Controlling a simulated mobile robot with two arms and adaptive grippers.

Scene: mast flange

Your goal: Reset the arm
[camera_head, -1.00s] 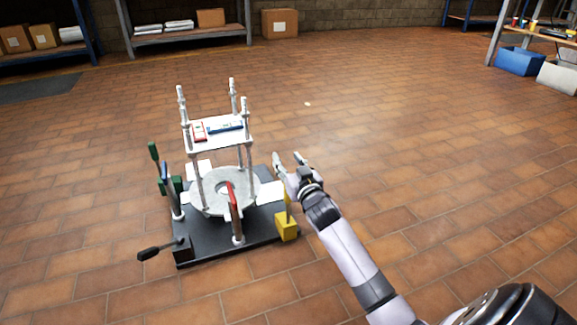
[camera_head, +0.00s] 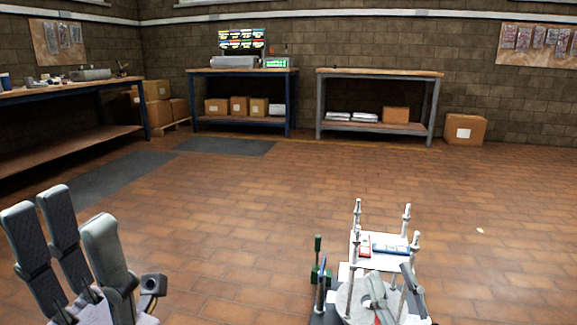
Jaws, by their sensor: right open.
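My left gripper (camera_head: 82,250) is large and close at the lower left. Its long grey fingers point up and stand apart, with nothing between them; it is open. My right gripper (camera_head: 391,286) is at the bottom, right of centre, with two grey fingers spread in front of the flange fixture; it is open and appears empty. The fixture has a white top plate (camera_head: 384,246) on posts, bearing a red item and a blue item (camera_head: 390,249). Below is a pale round flange (camera_head: 346,297). The fixture's lower part is cut off by the frame. Contact between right gripper and fixture cannot be told.
A workbench (camera_head: 60,92) is at the far left; two benches (camera_head: 240,72) (camera_head: 380,73) and a cardboard box (camera_head: 465,129) line the back wall. The tiled floor between is clear.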

